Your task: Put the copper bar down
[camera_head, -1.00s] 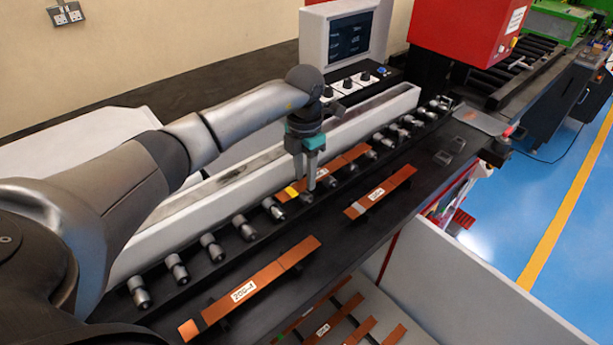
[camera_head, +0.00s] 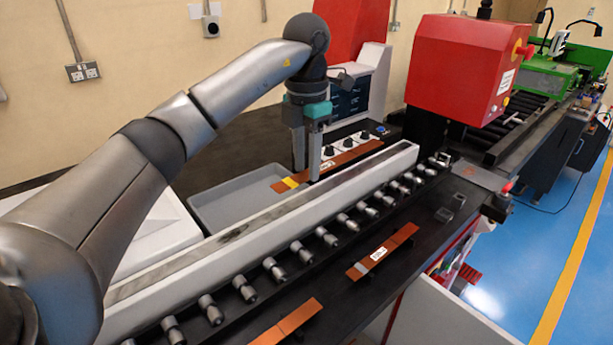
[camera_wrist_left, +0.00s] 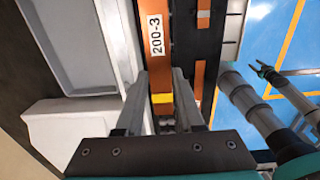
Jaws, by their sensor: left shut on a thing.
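My left gripper (camera_head: 306,178) is shut on a copper bar (camera_head: 345,157) with a yellow band near its held end. The bar is raised behind the long white rail, its held end over the right part of the grey tray (camera_head: 215,217) in the head view. In the left wrist view the fingers (camera_wrist_left: 164,112) grip the bar (camera_wrist_left: 158,75) near its yellow band, and its label reads 200-3. My right gripper (camera_wrist_left: 264,70) is small in the left wrist view, far from the bar; its jaw state is unclear.
The white rail (camera_head: 270,222) and a row of metal rollers (camera_head: 300,252) run diagonally across the bench. Other copper bars (camera_head: 383,251) (camera_head: 290,322) lie in front of them. A red machine (camera_head: 465,68) stands at the back right, and a console (camera_head: 350,100) behind the gripper.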

